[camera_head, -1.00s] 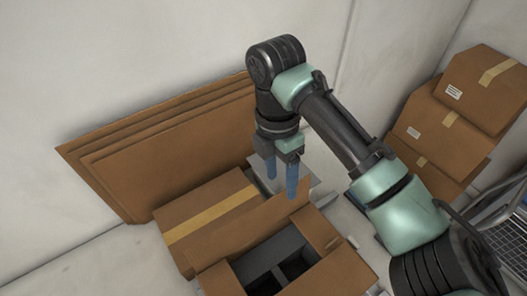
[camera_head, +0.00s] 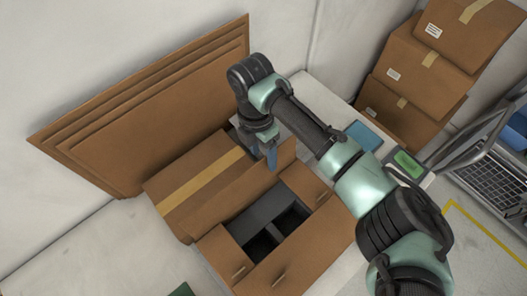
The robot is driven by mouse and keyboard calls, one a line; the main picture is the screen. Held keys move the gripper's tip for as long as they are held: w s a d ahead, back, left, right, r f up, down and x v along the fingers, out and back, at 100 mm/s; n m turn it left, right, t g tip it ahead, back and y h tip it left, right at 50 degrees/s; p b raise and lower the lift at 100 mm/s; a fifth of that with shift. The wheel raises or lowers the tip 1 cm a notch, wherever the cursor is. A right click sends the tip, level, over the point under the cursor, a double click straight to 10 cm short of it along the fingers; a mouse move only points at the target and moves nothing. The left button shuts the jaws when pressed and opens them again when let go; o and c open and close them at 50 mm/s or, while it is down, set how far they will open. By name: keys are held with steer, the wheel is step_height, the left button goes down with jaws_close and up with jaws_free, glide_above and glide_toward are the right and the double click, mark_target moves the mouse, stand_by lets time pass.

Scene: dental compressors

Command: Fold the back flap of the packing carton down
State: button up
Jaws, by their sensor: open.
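The packing carton (camera_head: 272,283) stands in the lower middle, open at the top, with dark grey dividers or contents (camera_head: 262,212) inside. Its back flap (camera_head: 245,190) stands raised along the far side, next to a taped box. Side flaps at the left (camera_head: 222,252) and right (camera_head: 308,184) lie spread outward. My gripper (camera_head: 272,156) is open, with its blue fingers pointing down at the right end of the back flap. One finger shows in front of the flap; the other is mostly hidden. I cannot tell whether it touches the flap.
A closed taped box (camera_head: 190,180) lies just behind the carton. Flat cardboard sheets (camera_head: 150,125) lean on the wall. Stacked boxes (camera_head: 425,62) stand at the back right. A device with a green screen (camera_head: 408,163) and a laptop (camera_head: 492,150) are at the right.

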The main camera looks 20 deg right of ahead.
steer(key=shift+f, duration=0.7)
jaws_close()
stand_by(1.0)
